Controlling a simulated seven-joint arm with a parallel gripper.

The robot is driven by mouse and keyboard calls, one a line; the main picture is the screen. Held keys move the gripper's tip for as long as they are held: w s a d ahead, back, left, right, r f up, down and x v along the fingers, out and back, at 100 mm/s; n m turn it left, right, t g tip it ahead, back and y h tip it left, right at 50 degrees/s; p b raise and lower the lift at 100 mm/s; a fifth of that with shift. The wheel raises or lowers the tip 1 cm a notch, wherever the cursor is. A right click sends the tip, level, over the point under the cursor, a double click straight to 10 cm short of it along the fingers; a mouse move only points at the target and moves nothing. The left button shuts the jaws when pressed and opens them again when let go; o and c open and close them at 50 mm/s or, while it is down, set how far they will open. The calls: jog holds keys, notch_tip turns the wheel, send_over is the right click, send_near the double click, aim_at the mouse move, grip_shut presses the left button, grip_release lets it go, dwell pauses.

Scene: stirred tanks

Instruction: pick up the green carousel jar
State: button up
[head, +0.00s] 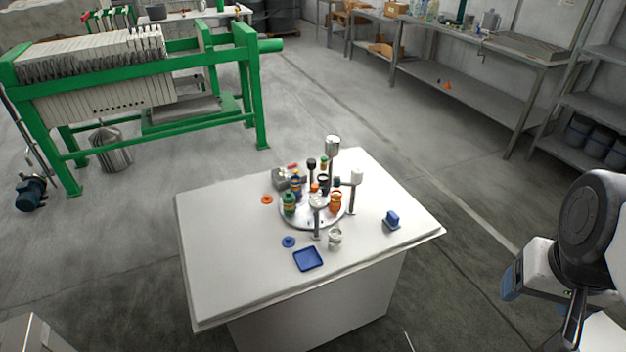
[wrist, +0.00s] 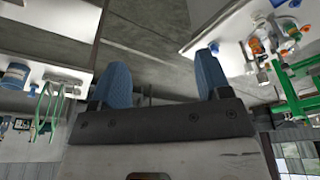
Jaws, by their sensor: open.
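The green carousel jar (head: 289,204) stands upright at the left front of the round metal carousel (head: 300,222) on the white table. An orange jar (head: 336,202) and a dark jar (head: 323,184) stand on the same carousel. My gripper (head: 510,281) is off the table's right side, well apart from the jar. In the wrist view its two blue fingers (wrist: 163,78) are spread with nothing between them. The carousel group shows small at the upper right of the wrist view; I cannot tell the green jar there for certain.
Posts with cups (head: 333,148) rise around the carousel. A blue tray (head: 308,259), a white jar (head: 335,239), a blue block (head: 392,218) and loose lids (head: 289,241) lie around it. The white table (head: 225,285) is bare at the left front. A green-framed press (head: 258,100) stands behind.

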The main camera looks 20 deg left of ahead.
dwell(0.3)
jog(key=w+a+f+n+h, duration=0.1)
jog(key=w+a+n+h, duration=0.3)
jog(key=w, duration=0.6)
jog(key=w+a+f+n+h, duration=0.1)
jog(key=w+n+h, duration=0.1)
jog(key=w+n, duration=0.55)
jog(key=w+a+f+n+t+h, duration=0.2)
jog(key=w+a+f+n, duration=0.15)
jog(key=w+a, duration=0.65)
jog(key=n+t+y, duration=0.5)
jog(key=n+t, duration=0.6)
jog(key=n, duration=0.8)
send_over(285, 205)
jog(key=s, duration=0.2)
notch_tip(285, 205, down, 23)
jog(key=s+f, duration=0.1)
jog(key=f, duration=0.1)
jog(key=s+f+g, duration=0.1)
jog(key=f, duration=0.1)
jog(key=a+f+g, duration=0.1)
jog(key=f, duration=0.2)
jog(key=shift+s+y, duration=0.3)
jog(key=shift+s, duration=0.1)
